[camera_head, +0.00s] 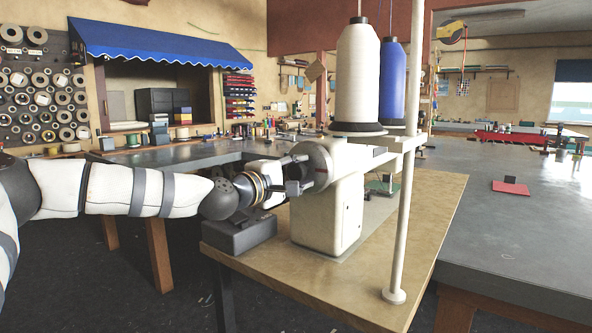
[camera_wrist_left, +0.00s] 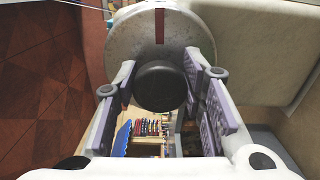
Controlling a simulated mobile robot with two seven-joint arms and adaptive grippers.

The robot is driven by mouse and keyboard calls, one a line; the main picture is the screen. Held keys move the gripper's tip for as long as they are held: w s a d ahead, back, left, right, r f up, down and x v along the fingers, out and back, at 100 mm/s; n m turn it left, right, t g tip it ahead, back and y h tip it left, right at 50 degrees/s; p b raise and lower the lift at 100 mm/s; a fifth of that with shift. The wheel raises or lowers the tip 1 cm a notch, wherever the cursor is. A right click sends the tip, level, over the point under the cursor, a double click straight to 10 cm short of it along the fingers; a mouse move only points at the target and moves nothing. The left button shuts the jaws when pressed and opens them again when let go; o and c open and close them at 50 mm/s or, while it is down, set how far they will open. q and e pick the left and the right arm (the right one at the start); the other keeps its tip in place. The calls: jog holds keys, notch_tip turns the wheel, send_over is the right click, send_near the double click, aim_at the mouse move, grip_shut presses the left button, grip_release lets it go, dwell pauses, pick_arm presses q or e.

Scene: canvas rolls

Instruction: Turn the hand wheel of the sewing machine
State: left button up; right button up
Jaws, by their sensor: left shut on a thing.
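The sewing machine (camera_head: 330,215) is a cream body standing on a wooden tabletop. Its round grey hand wheel (camera_head: 321,165) faces left, toward my left arm. In the left wrist view the hand wheel (camera_wrist_left: 205,38) fills the top middle, with a red mark (camera_wrist_left: 159,26) near its upper edge. A dark round knob (camera_wrist_left: 160,87) sticks out from the wheel. My left gripper (camera_head: 297,178) is at the wheel, its fingers shut on the knob, one on each side. The fingers also show in the left wrist view (camera_wrist_left: 160,76). My right gripper is not in view.
A dark grey box (camera_head: 238,235) sits on the wooden table (camera_head: 400,270) below my left wrist. White (camera_head: 357,75) and blue (camera_head: 392,85) thread cones stand above the machine, near a pale upright pole (camera_head: 408,190). A grey worktable (camera_head: 500,235) lies to the right.

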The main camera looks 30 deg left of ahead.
pick_arm(q)
jog(key=m, duration=1.2)
jog(key=shift+a, duration=0.2)
jog(key=shift+m, duration=0.3)
jog(key=o, duration=1.1)
jog(key=shift+f, duration=0.15)
jog(key=shift+o, duration=0.2)
jog(key=s, duration=0.7)
jog(key=shift+s+a, duration=0.25)
